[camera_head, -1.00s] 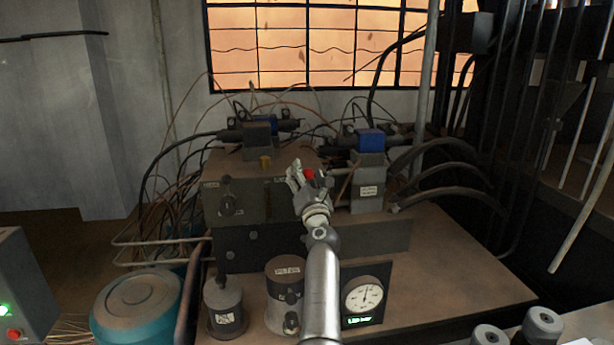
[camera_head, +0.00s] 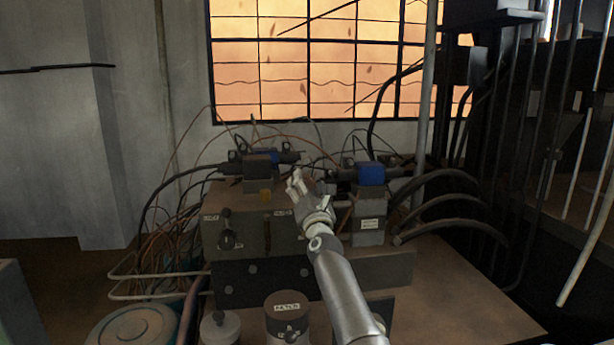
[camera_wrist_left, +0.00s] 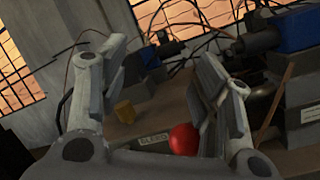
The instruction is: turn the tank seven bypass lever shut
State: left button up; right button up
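A red ball knob (camera_wrist_left: 184,139) shows in the left wrist view, low between my fingers and close to the right one. A label that seems to read BLEED (camera_wrist_left: 155,140) is beside it. The knob is hidden behind my gripper in the head view. My left gripper (camera_head: 296,182) is open at the top right of the dark manifold block (camera_head: 245,235); its spread fingers also show in the wrist view (camera_wrist_left: 155,80), with nothing gripped. A black handle (camera_head: 227,235) stands on the block's left front. I cannot read which label marks tank seven. My right gripper is not in view.
Blue-topped valves (camera_head: 371,174) and a brass fitting (camera_head: 266,195) stand close around my gripper. Thick black hoses (camera_head: 440,203) curve off to the right. A filter canister (camera_head: 286,318) stands in front. The bench top is bare at right (camera_head: 460,300).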

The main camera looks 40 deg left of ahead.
pick_arm(q)
jog(key=shift+s+r, duration=0.3)
jog(key=shift+r, duration=0.4)
jog(key=shift+w+r, duration=0.15)
jog(key=shift+r, duration=0.85)
jog(key=shift+f, duration=0.1)
